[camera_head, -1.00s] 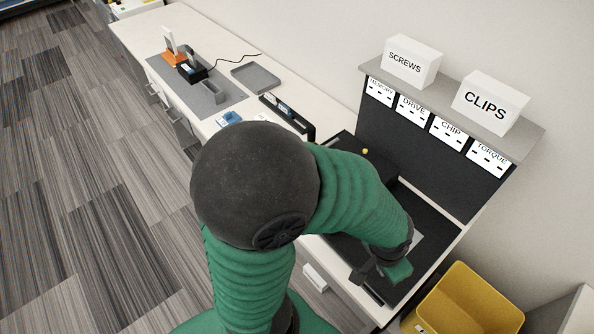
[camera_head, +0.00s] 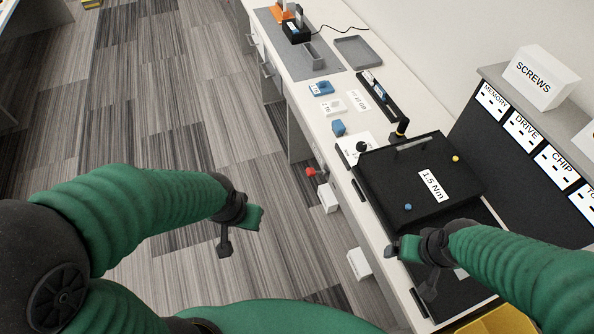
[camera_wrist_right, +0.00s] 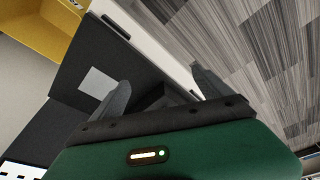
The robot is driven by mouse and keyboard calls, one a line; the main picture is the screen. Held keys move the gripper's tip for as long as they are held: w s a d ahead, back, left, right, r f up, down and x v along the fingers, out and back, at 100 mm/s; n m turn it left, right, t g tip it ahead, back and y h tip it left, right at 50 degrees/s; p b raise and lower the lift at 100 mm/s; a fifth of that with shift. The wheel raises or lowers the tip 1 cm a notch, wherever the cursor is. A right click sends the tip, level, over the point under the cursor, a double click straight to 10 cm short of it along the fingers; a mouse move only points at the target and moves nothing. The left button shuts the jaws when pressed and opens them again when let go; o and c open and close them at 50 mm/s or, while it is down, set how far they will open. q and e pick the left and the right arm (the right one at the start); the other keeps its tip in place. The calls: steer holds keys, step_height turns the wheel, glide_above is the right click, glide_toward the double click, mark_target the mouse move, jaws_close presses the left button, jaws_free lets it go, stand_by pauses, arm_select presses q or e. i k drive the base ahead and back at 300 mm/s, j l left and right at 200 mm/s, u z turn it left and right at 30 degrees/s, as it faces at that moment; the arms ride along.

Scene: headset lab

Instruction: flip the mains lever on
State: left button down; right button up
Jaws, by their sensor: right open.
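A small red part (camera_head: 311,171) shows at the bench's front edge, above a white box (camera_head: 328,198); I cannot tell whether it is the mains lever or how it is set. My left gripper (camera_head: 238,228) hangs over the floor, left of the red part and apart from it. Its jaws are too unclear to read. My right gripper (camera_head: 412,268) is over the bench's front edge, near the black case labelled 1.5 Nm (camera_head: 415,180). In the wrist view the right gripper (camera_wrist_right: 160,77) is open, with nothing between its fingers.
The bench (camera_head: 305,75) carries a grey tray (camera_head: 358,50), a blue block (camera_head: 320,88) and a black rack (camera_head: 382,95). A panel with labelled slots (camera_head: 520,130) and a SCREWS box (camera_head: 540,78) stand behind. A yellow bin (camera_wrist_right: 35,25) shows in the wrist view.

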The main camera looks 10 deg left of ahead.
mark_target(310, 172)
steer(key=u, duration=0.3)
steer(key=i+j, duration=0.2)
steer(key=j, duration=0.15)
steer(key=i+j, duration=0.2)
steer(key=j, duration=0.15)
steer(key=i+j, duration=0.15)
steer(key=j, duration=0.2)
steer(key=i+j, duration=0.2)
steer(key=j, duration=0.15)
